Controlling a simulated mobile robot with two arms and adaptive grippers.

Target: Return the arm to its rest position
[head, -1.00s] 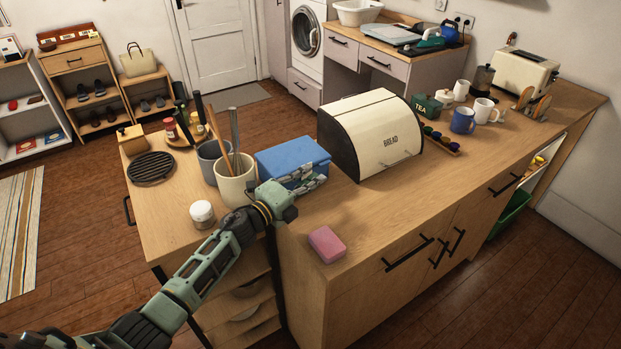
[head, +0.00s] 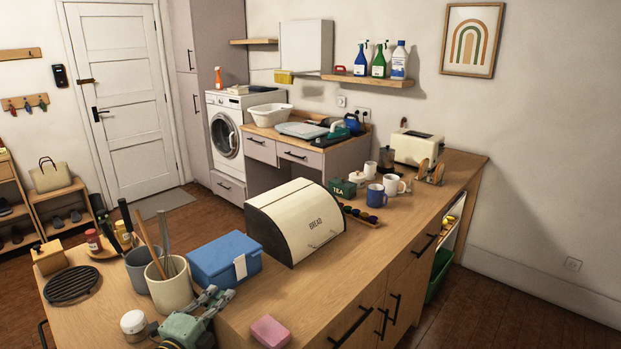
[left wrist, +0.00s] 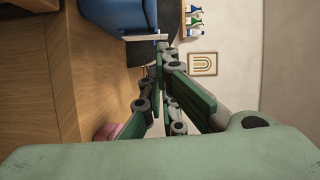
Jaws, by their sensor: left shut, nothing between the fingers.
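My left gripper (head: 212,299) shows at the bottom of the head view, over the front part of the counter, between the blue box and the pink sponge. It also shows in the left wrist view (left wrist: 161,50), with its green fingers together and nothing between them. The blue box (head: 222,261) with a white latch stands just behind it in the head view. The pink sponge (head: 270,331) lies on the counter to its right. A white-lidded jar (head: 133,324) stands to its left. My right gripper is in neither view.
A cream utensil crock (head: 170,286) and a grey pot (head: 138,270) with tall utensils stand left of the blue box. A bread bin (head: 297,222) stands behind to the right.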

